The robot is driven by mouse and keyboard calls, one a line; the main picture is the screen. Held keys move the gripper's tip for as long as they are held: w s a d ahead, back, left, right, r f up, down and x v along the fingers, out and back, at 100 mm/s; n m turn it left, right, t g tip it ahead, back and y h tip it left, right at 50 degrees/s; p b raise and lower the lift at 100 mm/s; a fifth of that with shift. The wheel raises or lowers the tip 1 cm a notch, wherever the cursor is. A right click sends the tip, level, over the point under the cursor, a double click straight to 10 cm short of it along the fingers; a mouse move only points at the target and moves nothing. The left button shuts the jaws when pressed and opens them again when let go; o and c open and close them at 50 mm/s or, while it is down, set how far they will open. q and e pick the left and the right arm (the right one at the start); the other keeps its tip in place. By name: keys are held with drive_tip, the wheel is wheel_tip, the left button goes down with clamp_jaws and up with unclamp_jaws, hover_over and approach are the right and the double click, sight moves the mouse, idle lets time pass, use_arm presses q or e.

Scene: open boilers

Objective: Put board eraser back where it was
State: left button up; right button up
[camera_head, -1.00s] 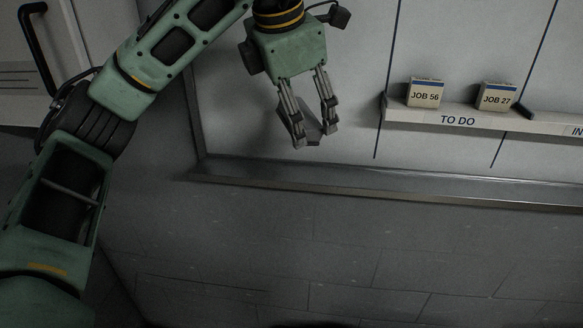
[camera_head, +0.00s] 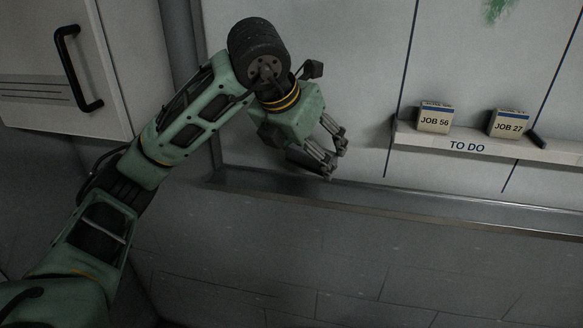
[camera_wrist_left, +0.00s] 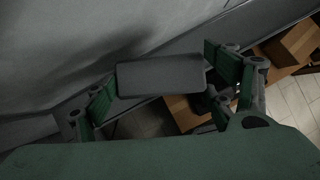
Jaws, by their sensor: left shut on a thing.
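My left gripper (camera_head: 334,160) is at the whiteboard's lower left, just above the metal tray (camera_head: 400,206) along the board's bottom edge. It is shut on the board eraser, a dark grey block with rounded corners (camera_wrist_left: 161,76) that shows between the fingers in the left wrist view. In the head view the eraser is a dark shape mostly hidden by the gripper. I cannot tell whether the eraser touches the tray. My right gripper is not in view.
A white shelf labelled TO DO (camera_head: 467,146) holds the JOB 56 box (camera_head: 434,119), the JOB 27 box (camera_head: 508,125) and a small dark object (camera_head: 537,139). A cabinet door with a black handle (camera_head: 78,68) is at left. Brown boxes (camera_wrist_left: 292,42) show in the wrist view. The tray's visible stretch is clear.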

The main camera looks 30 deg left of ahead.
sight(286, 147)
use_arm(q)
drive_tip(key=a+f, duration=0.2)
drive_tip(key=a, duration=0.1)
drive_tip(key=w+a, duration=0.1)
drive_tip(key=shift+a+f+p, duration=0.25)
drive_tip(key=shift+f+p, duration=0.1)
drive_tip(key=shift+f, duration=0.05)
wheel_tip(286, 147, down, 4)
drive_tip(key=shift+r+p, duration=0.1)
drive_tip(key=shift+p, duration=0.4)
drive_tip(key=shift+f+b, duration=0.35)
drive_tip(key=o, duration=1)
drive_tip(key=shift+r, duration=0.1)
